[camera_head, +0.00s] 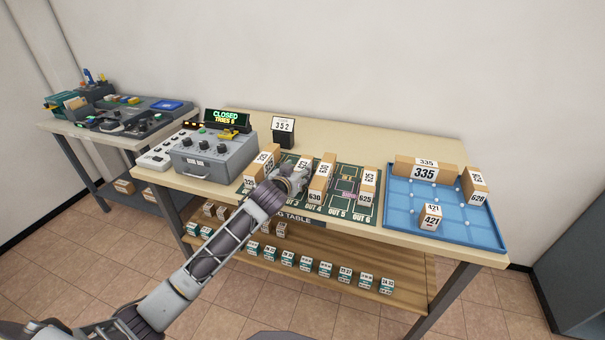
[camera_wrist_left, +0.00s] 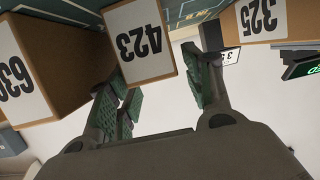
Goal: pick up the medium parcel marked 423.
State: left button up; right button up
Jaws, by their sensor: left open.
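The parcel marked 423 is a brown box with a white label (camera_wrist_left: 140,42), seen upside down in the left wrist view. In the head view its labelled top (camera_head: 304,163) shows behind my left gripper (camera_head: 292,183), which hides much of the box. My left gripper (camera_wrist_left: 162,92) is open, with green-padded fingers pointing at the parcel. The parcel shows beyond the fingertips, nearer the picture-left finger; I cannot tell whether they touch. My right gripper is not in view.
Parcel 630 (camera_head: 317,186) stands close at right on the green mat (camera_head: 343,198); parcel 325 (camera_head: 262,160) is at left. Parcel 625 (camera_head: 367,186) stands farther right. A blue tray (camera_head: 460,232) holds parcels 335, 421 and 628. A grey control box (camera_head: 215,157) stands left.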

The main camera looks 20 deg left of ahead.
pick_arm(q)
jog(key=shift+x, duration=2.45)
jog(key=shift+d, duration=0.15)
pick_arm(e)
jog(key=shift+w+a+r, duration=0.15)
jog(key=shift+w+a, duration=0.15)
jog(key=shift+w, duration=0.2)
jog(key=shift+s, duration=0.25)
